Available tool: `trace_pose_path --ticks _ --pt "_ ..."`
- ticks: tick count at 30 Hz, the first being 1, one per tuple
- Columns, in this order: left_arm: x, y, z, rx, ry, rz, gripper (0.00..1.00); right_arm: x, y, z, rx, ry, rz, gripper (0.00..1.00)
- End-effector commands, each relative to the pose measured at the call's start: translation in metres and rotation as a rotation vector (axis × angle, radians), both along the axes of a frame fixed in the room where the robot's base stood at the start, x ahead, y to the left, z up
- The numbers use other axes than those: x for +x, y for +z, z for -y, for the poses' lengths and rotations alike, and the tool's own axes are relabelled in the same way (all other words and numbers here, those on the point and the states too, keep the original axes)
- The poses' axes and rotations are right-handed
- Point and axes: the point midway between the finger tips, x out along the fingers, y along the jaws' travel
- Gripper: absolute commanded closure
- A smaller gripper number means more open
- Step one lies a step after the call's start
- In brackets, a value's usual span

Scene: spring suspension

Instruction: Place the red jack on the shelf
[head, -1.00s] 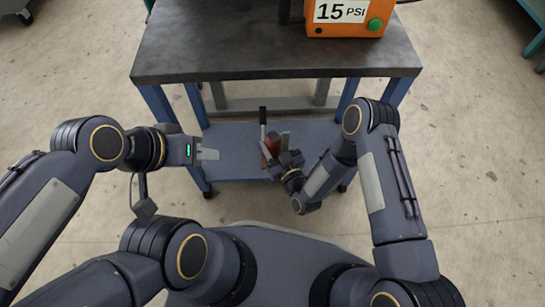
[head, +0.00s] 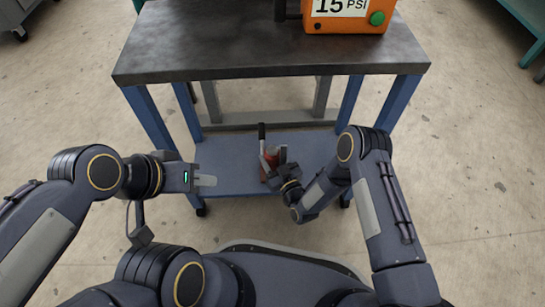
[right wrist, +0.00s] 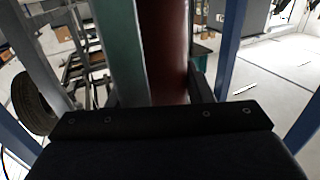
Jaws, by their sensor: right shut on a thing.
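The red jack (head: 267,173) has an upright lever with a black grip and appears upright in the head view, over the front part of the blue lower shelf (head: 225,160) of the cart. I cannot tell whether its base touches the shelf. My right gripper (head: 271,164) is shut on the jack and partly hides it. In the right wrist view the dark red body of the jack (right wrist: 164,50) stands close in front of the gripper, beside a grey-green bar. My left gripper (head: 207,181) is near the shelf's front left corner, empty; its fingers are seen edge-on.
The cart's dark top (head: 260,50) overhangs the shelf and carries an orange box (head: 345,18) marked 15 PSI. Blue legs (head: 150,120) stand at the corners. The shelf is clear on both sides of the jack.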

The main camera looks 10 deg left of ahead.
Motion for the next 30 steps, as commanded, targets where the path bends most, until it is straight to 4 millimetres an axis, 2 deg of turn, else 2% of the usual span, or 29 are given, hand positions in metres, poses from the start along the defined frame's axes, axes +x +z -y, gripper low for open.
trace_pose_path --ticks 2,10,11,15,30 --pt "0.0001 0.0018 0.0 0.0 0.0 0.0 0.67 0.0022 0.0065 -0.0012 0.009 -0.001 0.012 1.0" --pt "0.0001 0.002 -0.0001 0.0 0.0 0.001 0.67 0.0022 0.0035 -0.0009 0.008 -0.002 0.011 1.0" --pt "0.0001 0.0015 -0.0001 0.0 0.0 0.001 0.67 0.0006 -0.0005 0.0001 0.001 -0.001 0.002 0.5" --pt "0.0001 0.0014 0.0 0.0 0.0 0.0 0.67 0.0005 -0.0005 0.0 0.001 -0.001 0.002 0.32" --pt "0.0001 0.0013 0.0 0.0 0.0 0.0 0.67 0.0027 0.0016 0.0003 0.001 0.0 0.001 0.32"
